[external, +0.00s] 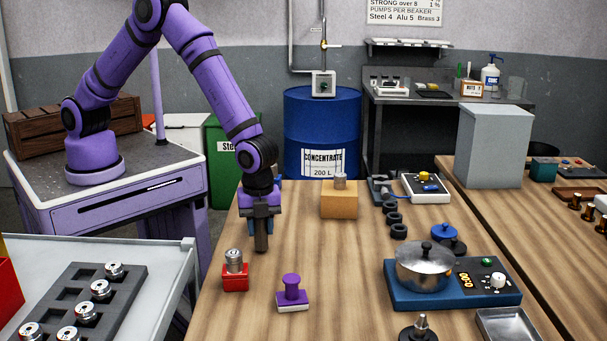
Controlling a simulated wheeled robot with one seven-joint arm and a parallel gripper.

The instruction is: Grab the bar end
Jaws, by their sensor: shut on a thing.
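My gripper (261,212) points straight down over the left part of the wooden table, at the end of my purple arm. It is shut on a dark grey, upright, narrow piece (261,237), which looks like the bar end. The piece hangs below the jaws. Its lower end is close to the tabletop; I cannot tell whether it touches. The jaws hide its upper part.
A red block with a metal part (234,262) stands just in front on the left, and a purple-handled stamp (291,290) to the right. A wooden block (339,200) with a metal cylinder stands behind right. A blue hotplate with a pot (424,268) is further right. Bare tabletop (335,250) lies between.

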